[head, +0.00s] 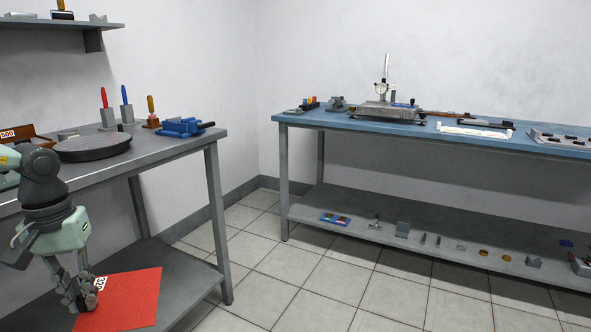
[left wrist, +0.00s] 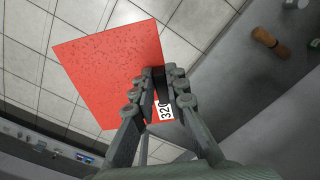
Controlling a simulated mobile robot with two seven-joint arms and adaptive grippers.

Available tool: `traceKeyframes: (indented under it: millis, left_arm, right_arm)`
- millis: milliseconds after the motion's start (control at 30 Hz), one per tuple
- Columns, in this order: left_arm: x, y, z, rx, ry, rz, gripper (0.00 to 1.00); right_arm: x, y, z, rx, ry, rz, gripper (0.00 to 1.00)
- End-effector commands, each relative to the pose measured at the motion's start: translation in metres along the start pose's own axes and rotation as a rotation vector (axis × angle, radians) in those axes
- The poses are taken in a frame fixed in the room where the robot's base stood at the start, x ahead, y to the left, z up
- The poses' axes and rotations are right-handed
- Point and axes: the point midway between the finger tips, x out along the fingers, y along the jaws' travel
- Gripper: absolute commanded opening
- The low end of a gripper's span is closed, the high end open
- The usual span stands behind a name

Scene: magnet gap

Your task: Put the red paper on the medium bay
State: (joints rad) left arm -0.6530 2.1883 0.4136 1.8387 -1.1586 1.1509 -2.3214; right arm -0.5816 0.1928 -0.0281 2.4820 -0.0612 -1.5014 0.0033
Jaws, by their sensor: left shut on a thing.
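The red paper (head: 128,300) is a flat red sheet with a white label reading 320. My left gripper (head: 78,300) is shut on its edge beside the label. In the left wrist view the red paper (left wrist: 108,70) extends out from between the fingers of the left gripper (left wrist: 156,75), with tiled floor behind it. In the head view it hangs at the front of the grey table, low near the lower shelf; whether it touches the shelf I cannot tell. No medium bay can be made out in these views. My right gripper is not in view.
The grey table (head: 180,147) holds a round dark plate (head: 92,146), a blue vise (head: 182,127) and file holders. A blue-topped bench (head: 350,122) with gauges and a lower shelf (head: 400,245) of small parts stands at right. Tiled floor (head: 300,270) between them is clear.

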Motion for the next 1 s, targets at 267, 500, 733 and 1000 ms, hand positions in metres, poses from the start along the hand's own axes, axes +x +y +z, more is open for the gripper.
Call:
traceKeyframes:
  millis: [267,500,733,1000]
  left_arm:
    - [-0.002,-0.104,0.014,-0.238,0.001,0.010,0.00]
    - [0.026,-0.126,0.034,-0.317,0.000,0.009,0.00]
    - [0.042,-0.123,0.043,-0.331,-0.002,0.006,0.00]
    - [0.046,-0.120,0.044,-0.332,0.003,0.004,0.00]
  right_arm:
    - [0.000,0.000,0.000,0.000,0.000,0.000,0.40]
    - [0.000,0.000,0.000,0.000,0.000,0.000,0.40]
    - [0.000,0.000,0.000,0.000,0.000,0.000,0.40]
    - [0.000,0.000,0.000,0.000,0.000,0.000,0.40]
